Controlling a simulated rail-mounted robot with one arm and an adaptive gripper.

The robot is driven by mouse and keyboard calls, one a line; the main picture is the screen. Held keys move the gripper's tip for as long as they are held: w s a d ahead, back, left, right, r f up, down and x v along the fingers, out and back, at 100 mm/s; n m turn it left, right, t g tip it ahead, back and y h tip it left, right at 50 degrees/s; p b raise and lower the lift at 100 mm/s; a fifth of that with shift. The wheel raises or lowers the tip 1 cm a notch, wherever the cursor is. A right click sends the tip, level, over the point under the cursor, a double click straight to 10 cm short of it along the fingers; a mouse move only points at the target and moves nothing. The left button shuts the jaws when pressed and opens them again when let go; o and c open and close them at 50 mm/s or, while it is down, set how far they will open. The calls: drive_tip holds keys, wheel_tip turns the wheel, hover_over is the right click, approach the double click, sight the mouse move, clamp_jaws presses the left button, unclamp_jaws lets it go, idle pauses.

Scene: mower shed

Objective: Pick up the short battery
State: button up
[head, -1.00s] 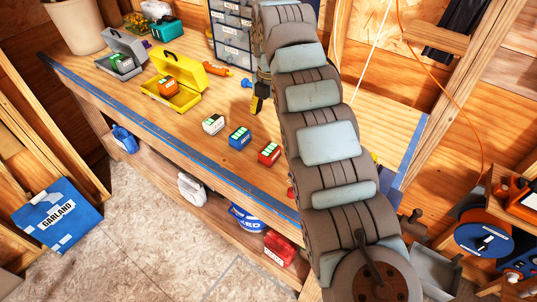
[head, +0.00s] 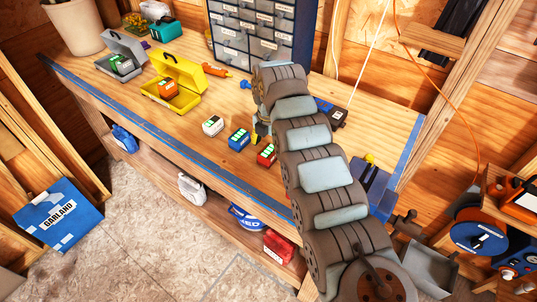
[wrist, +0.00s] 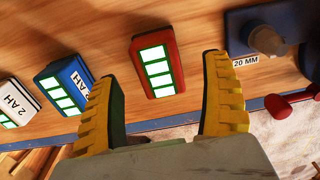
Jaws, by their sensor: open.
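Three batteries stand in a row on the workbench: a white one (head: 213,126), a blue one (head: 239,139) and a red one (head: 267,155). Each has green-lit bars on top. I cannot tell for sure which is the short one. In the wrist view the red battery (wrist: 154,62) lies between and beyond my open, empty fingers (wrist: 162,78). The blue battery (wrist: 66,84) is left of my left finger, and the white battery (wrist: 14,102), marked 2 AH, is at the left edge.
A yellow case (head: 178,100) holds an orange battery (head: 168,88); a grey case (head: 113,75) holds another. A drawer cabinet (head: 262,35) stands at the back. A blue holder labelled 20 MM (wrist: 262,40) is right of my fingers. Bench front between batteries and blue edge is clear.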

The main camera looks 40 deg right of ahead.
sight(268, 151)
wheel_tip(268, 151, down, 5)
drive_tip(key=shift+a+r+p, duration=0.1)
drive_tip(key=shift+p, duration=0.55)
drive_tip(key=c, duration=1.4)
